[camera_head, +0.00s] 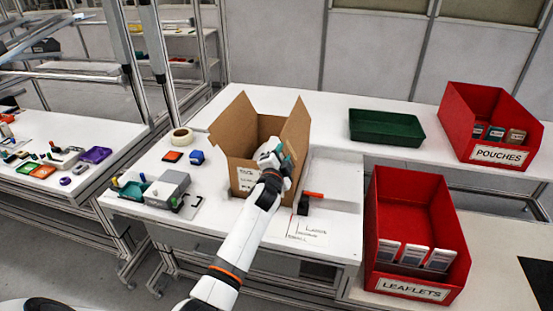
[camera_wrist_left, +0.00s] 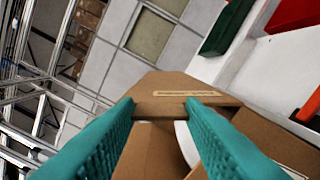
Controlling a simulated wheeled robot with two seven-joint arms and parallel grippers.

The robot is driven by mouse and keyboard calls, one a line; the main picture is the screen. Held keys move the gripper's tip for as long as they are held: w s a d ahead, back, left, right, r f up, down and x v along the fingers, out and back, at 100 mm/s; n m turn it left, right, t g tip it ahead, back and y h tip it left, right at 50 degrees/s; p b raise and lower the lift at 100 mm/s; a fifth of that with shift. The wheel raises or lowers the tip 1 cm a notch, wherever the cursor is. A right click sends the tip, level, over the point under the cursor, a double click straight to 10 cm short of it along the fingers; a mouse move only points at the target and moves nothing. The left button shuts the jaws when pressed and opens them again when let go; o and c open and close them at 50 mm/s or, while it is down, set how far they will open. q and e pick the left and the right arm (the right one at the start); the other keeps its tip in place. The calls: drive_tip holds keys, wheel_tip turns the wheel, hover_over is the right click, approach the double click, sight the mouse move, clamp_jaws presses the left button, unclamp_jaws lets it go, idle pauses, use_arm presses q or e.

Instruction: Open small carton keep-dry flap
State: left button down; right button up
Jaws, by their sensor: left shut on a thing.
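The small brown carton (camera_head: 238,172) stands on the white table in the middle of the head view. Its left flap (camera_head: 233,122) and right flap (camera_head: 297,130) stand up and outward. My left gripper (camera_head: 287,158) is at the carton's front right, over its opening. In the wrist view, the teal fingers of my left gripper (camera_wrist_left: 160,104) are shut on a brown carton flap (camera_wrist_left: 168,84) that carries a pale printed strip (camera_wrist_left: 188,93). A white curved thing (camera_wrist_left: 186,145) shows inside the carton. My right gripper is not in view.
A green tray (camera_head: 385,127) and red bins labelled POUCHES (camera_head: 497,153) and LEAFLETS (camera_head: 411,289) are to the right.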

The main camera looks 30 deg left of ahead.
use_arm(q)
drive_tip(key=shift+w+d+r+m+b, duration=0.1)
drive_tip(key=shift+w+d+m, duration=0.1)
drive_tip(key=shift+d+m, duration=1)
drive_tip(key=shift+w+d+m+b, duration=0.2)
drive_tip(key=shift+d+m, duration=0.45)
drive_tip(key=shift+m, duration=1.1)
drive_tip(key=shift+w+d+r+m+b, duration=0.1)
drive_tip(key=shift+w+d+m, duration=0.15)
drive_tip(key=shift+d+m, duration=0.95)
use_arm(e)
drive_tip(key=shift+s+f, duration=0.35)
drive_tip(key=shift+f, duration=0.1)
use_arm(q)
drive_tip(key=shift+a+m, duration=0.25)
drive_tip(key=c, duration=0.9)
unclamp_jaws()
drive_tip(key=b+v, duration=0.1)
drive_tip(key=v, duration=1.1)
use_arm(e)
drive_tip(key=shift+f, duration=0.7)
